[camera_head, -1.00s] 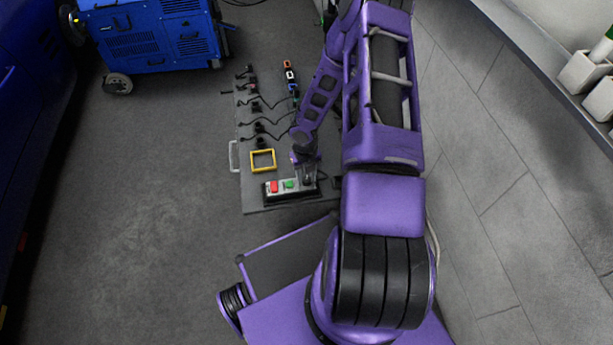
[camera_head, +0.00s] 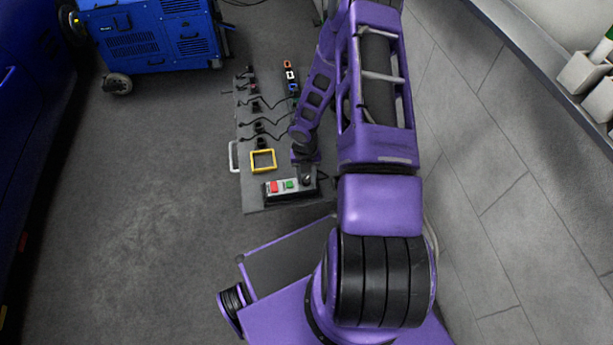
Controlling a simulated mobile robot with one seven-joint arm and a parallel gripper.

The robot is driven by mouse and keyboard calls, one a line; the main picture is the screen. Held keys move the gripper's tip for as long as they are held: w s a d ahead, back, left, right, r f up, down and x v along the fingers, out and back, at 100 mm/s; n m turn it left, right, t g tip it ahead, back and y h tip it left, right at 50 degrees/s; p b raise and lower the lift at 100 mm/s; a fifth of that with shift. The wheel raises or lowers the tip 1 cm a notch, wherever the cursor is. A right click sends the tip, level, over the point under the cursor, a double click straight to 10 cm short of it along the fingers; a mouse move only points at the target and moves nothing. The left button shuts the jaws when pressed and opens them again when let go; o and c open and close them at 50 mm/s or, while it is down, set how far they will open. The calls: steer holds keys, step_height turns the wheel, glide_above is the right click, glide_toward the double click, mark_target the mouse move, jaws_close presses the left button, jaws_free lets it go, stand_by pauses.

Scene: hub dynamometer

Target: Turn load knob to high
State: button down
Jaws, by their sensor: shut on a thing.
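A control box (camera_head: 268,199) with a red button (camera_head: 273,187) and a green button (camera_head: 290,184) sits at the near end of a grey panel (camera_head: 252,205). The load knob is at the box's right end, around the lower tip of my gripper, and is mostly hidden. My gripper (camera_head: 307,180) points down at this right end, shut on the knob. The fingers are small and dark here, and the knob's setting cannot be read.
A yellow square frame (camera_head: 263,161), several black plugs with cables, and a row of coloured connectors (camera_head: 290,76) are on the panel. A blue wheeled machine (camera_head: 155,35) stands at the upper left. Grey floor (camera_head: 150,220) is clear at left.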

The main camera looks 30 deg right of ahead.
mark_target(307, 177)
steer(key=m, duration=0.5)
steer(key=shift+m, duration=0.4)
steer(key=m+b, duration=0.1)
steer(key=m, duration=0.5)
steer(key=shift+w, duration=0.1)
steer(key=m+b, duration=0.1)
steer(key=m, duration=0.4)
steer(key=shift+m, duration=0.3)
steer(key=m, duration=0.6)
steer(key=shift+b, duration=0.3)
steer(key=c, duration=0.5)
jaws_free()
steer(key=r+p, duration=0.1)
steer(key=r, duration=0.4)
steer(key=r+p, duration=0.1)
steer(key=r, duration=0.5)
steer(key=r+p, duration=0.1)
steer(key=r, duration=0.5)
steer(key=shift+w+d+r, duration=0.15)
steer(key=shift+d+r, duration=0.05)
steer(key=shift+d, duration=0.05)
